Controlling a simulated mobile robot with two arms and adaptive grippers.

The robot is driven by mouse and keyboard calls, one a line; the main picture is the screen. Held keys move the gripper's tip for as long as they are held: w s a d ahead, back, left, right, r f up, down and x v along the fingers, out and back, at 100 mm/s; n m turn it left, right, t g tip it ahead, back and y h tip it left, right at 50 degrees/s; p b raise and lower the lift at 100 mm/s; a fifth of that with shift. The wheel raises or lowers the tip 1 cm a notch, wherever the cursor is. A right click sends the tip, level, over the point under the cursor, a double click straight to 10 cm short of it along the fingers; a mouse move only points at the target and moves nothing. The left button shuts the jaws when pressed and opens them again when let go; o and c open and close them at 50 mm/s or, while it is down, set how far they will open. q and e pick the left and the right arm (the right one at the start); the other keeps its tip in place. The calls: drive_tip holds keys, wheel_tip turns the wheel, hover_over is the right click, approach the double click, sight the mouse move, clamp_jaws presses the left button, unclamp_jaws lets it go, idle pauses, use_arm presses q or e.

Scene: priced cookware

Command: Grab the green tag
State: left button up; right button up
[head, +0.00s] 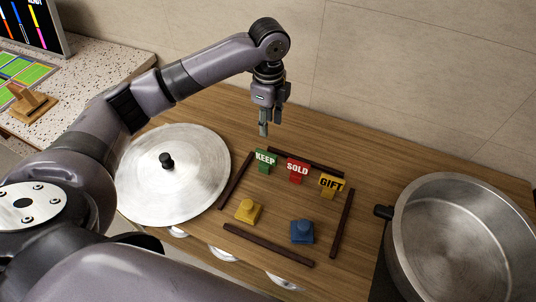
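The green tag (265,161), marked KEEP, stands upright on the wooden counter. It is the leftmost of a row of three tags. The red tag (298,171), marked SOLD, stands beside it, and the yellow tag (330,185), marked GIFT, is at the right end. My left gripper (270,128) hangs fingers-down above and slightly behind the green tag, apart from it. Its fingers look spread, with nothing seen between them. My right gripper is out of view.
Dark strips (268,245) frame the tags, a yellow block (249,210) and a blue block (302,231). A round metal lid (200,165) lies left. A large steel pot (455,235) stands right. A tiled wall (400,70) rises behind the wooden counter (365,190).

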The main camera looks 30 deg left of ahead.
use_arm(q)
drive_tip(key=p, duration=0.1)
hover_over(266, 152)
drive_tip(key=f, duration=0.5)
drive_tip(key=shift+d+f, duration=0.3)
drive_tip(key=shift+f, duration=0.05)
wheel_tip(266, 152, down, 3)
drive_tip(key=shift+w+r, duration=0.15)
drive_tip(key=shift+f+p, duration=0.2)
drive_tip(key=shift+p, duration=0.1)
drive_tip(key=f, duration=0.1)
drive_tip(key=f+p, duration=0.1)
drive_tip(key=f, duration=0.2)
drive_tip(key=shift+s+a+f, duration=0.2)
drive_tip(key=shift+a, duration=0.1)
drive_tip(key=shift+f, duration=0.25)
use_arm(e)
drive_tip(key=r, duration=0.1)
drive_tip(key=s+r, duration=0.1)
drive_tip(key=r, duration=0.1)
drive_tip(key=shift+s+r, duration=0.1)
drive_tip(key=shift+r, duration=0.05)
use_arm(q)
drive_tip(key=shift+c, duration=0.4)
clamp_jaws()
